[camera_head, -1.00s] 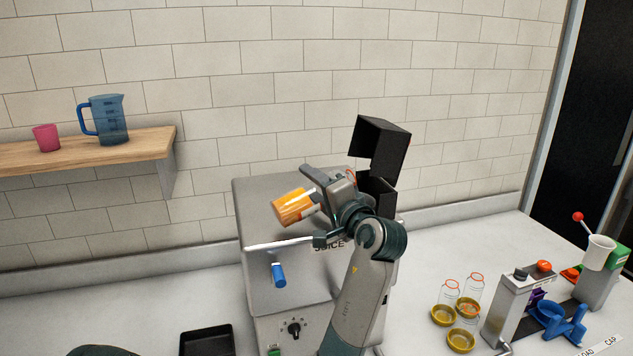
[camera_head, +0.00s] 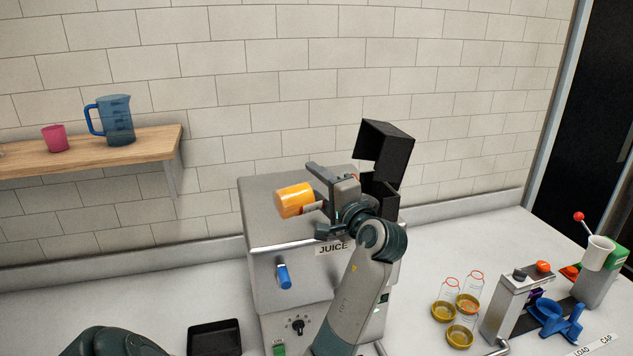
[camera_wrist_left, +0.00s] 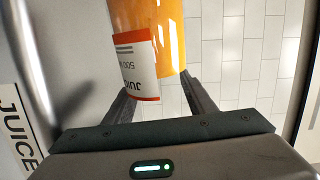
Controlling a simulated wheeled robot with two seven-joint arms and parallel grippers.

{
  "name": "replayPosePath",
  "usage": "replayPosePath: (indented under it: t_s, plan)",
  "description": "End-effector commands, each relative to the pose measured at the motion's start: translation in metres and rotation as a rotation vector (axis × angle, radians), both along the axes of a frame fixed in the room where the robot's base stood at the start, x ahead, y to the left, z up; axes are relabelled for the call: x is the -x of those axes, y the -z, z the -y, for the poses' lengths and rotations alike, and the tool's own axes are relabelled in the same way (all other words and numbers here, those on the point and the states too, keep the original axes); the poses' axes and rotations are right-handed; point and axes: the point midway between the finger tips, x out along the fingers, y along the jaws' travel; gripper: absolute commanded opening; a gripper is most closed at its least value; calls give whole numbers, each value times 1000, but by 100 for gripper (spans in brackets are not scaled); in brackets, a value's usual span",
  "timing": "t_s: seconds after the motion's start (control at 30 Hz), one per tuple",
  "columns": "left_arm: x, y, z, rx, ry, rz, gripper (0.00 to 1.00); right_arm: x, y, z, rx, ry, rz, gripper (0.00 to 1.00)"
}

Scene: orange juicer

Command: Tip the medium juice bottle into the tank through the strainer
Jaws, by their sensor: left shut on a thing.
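The juice bottle (camera_head: 294,201) is full of orange juice and lies on its side, almost level, above the top of the steel juice machine (camera_head: 268,225). My left gripper (camera_head: 318,201) is shut on it, and its fingers point left. The bottle also shows in the left wrist view (camera_wrist_left: 166,30), with a white and red 500 ml juice label, between the two fingers (camera_wrist_left: 160,100). The machine has a JUICE label, a blue tap and a knob on its front. The bottle's mouth, the tank opening and the strainer cannot be made out. My right gripper is not in view.
A black open box part (camera_head: 385,147) rises behind my left wrist. A wooden shelf (camera_head: 95,150) at left carries a blue jug (camera_head: 116,120) and a pink cup (camera_head: 55,138). Small bottles (camera_head: 470,286) and a capping machine (camera_head: 508,305) stand at right. A black tray (camera_head: 214,338) lies at front left.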

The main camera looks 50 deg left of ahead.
Motion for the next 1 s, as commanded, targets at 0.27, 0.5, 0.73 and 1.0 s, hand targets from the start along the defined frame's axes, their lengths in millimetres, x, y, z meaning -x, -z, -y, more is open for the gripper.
replayPosePath:
  t_s: [0.27, 0.5, 0.73, 1.0]
  plan:
    - [0, -6, 0, -13, 0, -41, 0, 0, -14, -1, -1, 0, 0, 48]
    - [0, -9, 0, -23, 1, -78, 0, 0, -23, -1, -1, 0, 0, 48]
    - [-1, -11, 0, -33, 1, -113, 0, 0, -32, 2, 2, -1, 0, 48]
    - [-1, -17, 0, -54, 1, -193, 0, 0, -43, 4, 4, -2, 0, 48]
